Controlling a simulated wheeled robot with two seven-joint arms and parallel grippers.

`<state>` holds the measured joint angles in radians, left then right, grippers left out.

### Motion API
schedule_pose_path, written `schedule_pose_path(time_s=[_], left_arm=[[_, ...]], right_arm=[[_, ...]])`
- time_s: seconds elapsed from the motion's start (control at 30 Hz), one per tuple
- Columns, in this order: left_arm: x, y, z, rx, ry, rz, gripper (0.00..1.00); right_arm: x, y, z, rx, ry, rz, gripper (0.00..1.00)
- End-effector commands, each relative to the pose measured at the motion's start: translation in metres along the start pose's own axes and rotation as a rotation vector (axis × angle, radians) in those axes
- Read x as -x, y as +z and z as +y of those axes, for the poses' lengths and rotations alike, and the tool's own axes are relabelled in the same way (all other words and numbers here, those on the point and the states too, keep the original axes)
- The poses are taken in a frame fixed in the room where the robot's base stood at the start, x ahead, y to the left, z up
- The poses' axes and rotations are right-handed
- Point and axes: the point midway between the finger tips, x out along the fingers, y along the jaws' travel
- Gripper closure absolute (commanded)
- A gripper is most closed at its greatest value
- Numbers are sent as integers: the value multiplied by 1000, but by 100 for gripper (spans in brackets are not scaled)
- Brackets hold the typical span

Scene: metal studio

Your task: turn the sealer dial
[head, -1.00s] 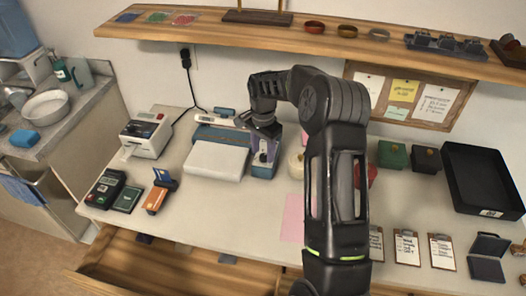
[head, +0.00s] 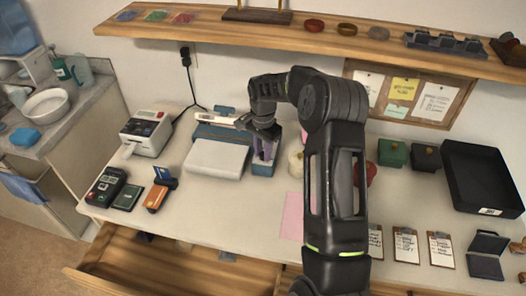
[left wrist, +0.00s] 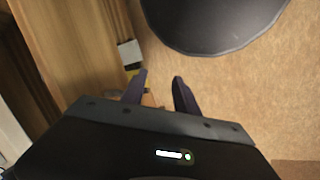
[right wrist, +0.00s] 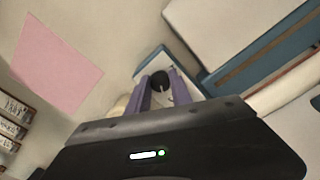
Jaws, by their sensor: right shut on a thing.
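The sealer (head: 216,159) is a blue and white machine on the white counter, left of my right arm in the head view. Its blue and white end block (head: 263,168) is at its right end. The dial (right wrist: 160,79) is a round black knob on that block in the right wrist view. My right gripper (right wrist: 163,82) points down at the block with its purple fingers closed on either side of the dial; it also shows in the head view (head: 266,150). My left gripper (left wrist: 160,77) is empty, its fingers apart over the floor, and is outside the head view.
A label printer (head: 146,131), a card terminal (head: 106,186) and an orange card stand (head: 160,190) are to the left. A pink sheet (head: 292,215) lies in front. A black tray (head: 483,178) is at the right. A drawer (head: 170,262) stands open below the counter.

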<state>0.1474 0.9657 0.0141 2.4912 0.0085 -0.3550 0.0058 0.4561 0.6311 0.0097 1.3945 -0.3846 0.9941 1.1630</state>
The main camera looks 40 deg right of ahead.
Motion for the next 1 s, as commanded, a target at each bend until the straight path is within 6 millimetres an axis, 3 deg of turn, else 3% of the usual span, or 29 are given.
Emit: schedule_pose_path(time_s=[0.57, 1.0], left_arm=[[-3, 0, -1, -1, 1, 1, 64], [-18, -2, -5, -4, 6, 5, 64]], right_arm=[[0, 0, 0, 46, -1, 1, 100], [-1, 0, 1, 328, -2, 1, 100]])
